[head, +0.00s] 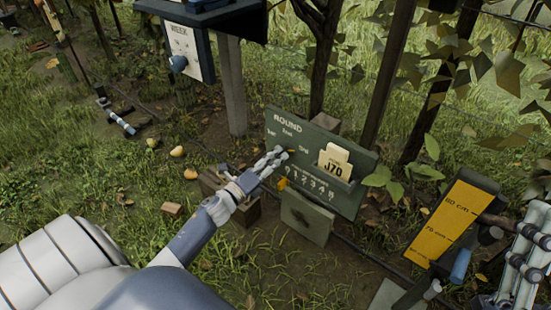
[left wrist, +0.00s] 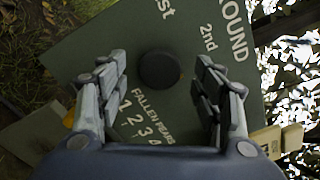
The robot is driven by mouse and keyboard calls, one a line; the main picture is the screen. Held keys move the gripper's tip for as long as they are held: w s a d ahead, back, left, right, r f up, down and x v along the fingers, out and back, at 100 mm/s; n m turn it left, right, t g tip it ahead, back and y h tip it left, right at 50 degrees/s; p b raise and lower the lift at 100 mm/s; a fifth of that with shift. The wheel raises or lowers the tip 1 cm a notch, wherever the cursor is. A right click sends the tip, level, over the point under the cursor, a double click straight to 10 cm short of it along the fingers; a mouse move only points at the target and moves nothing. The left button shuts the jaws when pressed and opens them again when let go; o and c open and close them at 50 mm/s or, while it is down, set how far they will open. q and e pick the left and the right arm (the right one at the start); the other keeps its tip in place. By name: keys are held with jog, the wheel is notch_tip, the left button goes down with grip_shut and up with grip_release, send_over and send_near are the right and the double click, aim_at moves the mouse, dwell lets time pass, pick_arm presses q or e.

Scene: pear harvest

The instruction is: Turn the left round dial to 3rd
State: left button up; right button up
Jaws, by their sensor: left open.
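The green board (head: 345,197) marked ROUND stands upright on the ground, with labels 1st, 2nd and 3rd. Its round dial (left wrist: 159,70) is a dark knob in the left wrist view, near the 1st and 2nd labels. I cannot tell where the dial points. In the head view my left gripper hides it. My left gripper (head: 277,157) is open in front of the board. In the left wrist view its fingers (left wrist: 162,88) stand apart on either side of the dial, with nothing gripped. Grey jointed parts at the head view's right edge (head: 525,255) may be my right gripper, cut off.
A card marked J70 (head: 334,164) sits in a holder on the board, beside a row of numbers. A WEEK box (head: 185,50) with a blue knob is behind at left. A yellow measuring board (head: 450,222) stands at right. Fallen pears (head: 177,151) lie on the ground.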

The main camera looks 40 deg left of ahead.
pick_arm(q)
jog(key=s, duration=1)
jog(key=shift+s+a, duration=0.2)
jog(key=shift+a, duration=0.2)
